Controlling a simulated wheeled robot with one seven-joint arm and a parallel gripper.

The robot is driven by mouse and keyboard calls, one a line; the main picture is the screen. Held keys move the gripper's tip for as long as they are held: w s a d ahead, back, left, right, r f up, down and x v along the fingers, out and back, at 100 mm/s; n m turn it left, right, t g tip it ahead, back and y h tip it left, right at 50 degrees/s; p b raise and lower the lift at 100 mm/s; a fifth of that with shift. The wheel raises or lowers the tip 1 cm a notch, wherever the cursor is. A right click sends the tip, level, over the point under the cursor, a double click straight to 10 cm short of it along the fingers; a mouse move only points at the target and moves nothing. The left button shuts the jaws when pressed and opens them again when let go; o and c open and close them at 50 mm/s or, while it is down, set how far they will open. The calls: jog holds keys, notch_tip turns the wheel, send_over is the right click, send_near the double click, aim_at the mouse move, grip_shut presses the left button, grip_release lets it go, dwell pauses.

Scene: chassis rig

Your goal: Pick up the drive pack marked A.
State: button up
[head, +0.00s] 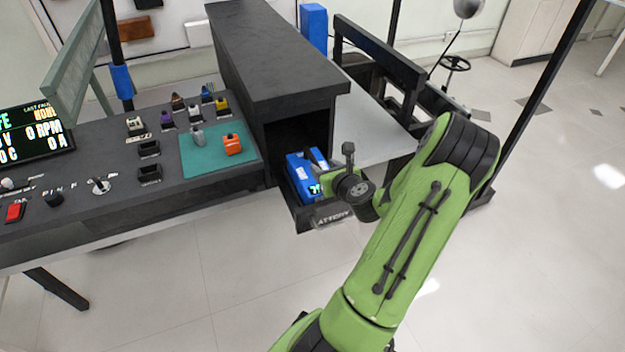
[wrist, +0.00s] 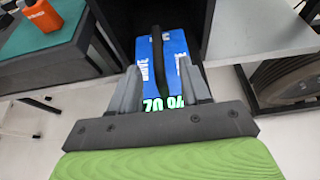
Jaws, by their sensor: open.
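A blue drive pack (head: 302,172) with a black handle sits in a dark open bay at the end of the black housing. In the wrist view the pack (wrist: 176,60) shows white lettering on top, partly readable as DRIVE, and a lit green readout on its near end. I cannot make out a letter A on it. My gripper (wrist: 160,88) is open, with one grey finger on each side of the pack's near part; I cannot tell whether they touch it. In the head view my wrist hides part of the pack.
The bay's front lip (head: 332,217) carries a partly hidden label. The black housing (head: 275,50) rises behind and above the pack. A teal mat (head: 205,165) with an orange block (head: 232,143) lies to the left. A pale shelf (head: 368,125) is to the right.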

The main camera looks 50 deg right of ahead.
aim_at(316, 162)
jog(key=b+x, duration=0.1)
jog(key=x, duration=0.6)
jog(key=shift+w+a+b, duration=0.15)
jog(key=shift+b, duration=0.2)
grip_shut()
dwell(0.8)
